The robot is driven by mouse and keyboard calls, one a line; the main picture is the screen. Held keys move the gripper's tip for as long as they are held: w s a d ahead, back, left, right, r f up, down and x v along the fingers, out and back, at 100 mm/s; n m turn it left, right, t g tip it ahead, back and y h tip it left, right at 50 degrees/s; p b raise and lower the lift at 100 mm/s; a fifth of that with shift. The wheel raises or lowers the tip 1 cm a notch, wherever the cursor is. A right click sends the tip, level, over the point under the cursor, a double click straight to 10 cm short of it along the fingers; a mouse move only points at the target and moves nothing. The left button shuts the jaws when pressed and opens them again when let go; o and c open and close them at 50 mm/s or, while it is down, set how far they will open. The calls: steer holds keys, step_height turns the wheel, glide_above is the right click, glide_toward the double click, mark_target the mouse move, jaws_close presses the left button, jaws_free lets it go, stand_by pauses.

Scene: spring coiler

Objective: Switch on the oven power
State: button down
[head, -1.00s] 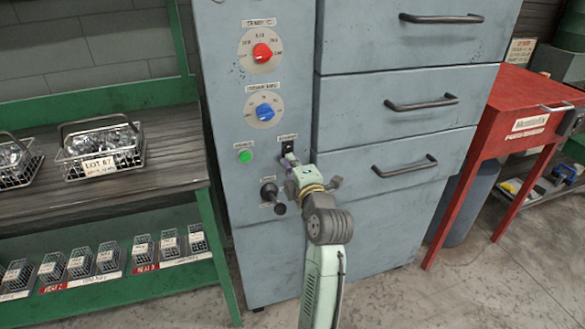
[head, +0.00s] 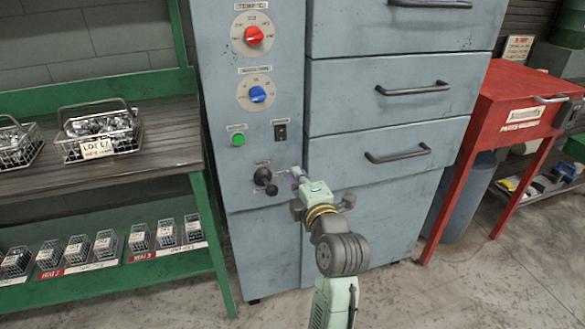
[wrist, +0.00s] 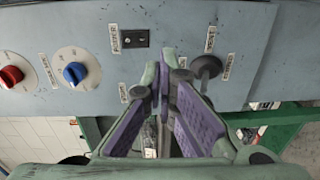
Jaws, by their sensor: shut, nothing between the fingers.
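The oven is the grey cabinet (head: 340,200) with a control panel on its left part. A small black power switch (head: 280,131) sits right of the green button (head: 238,140). In the wrist view the switch (wrist: 135,38) is beside a label reading POWER; its position is too small to tell. My gripper (head: 294,173) is shut and empty, below the switch and right of the black ball-ended lever (head: 264,178). In the wrist view my gripper (wrist: 160,82) shows its purple-padded fingers meeting at the tips, apart from the switch.
A red knob (head: 254,35) and a blue knob (head: 257,94) are higher on the panel. Drawer handles (head: 398,156) stick out at right. A green bench (head: 100,165) with wire baskets stands at left, a red table (head: 520,95) at right. Floor in front is clear.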

steer(key=shift+v, duration=1.2)
steer(key=shift+f, duration=0.15)
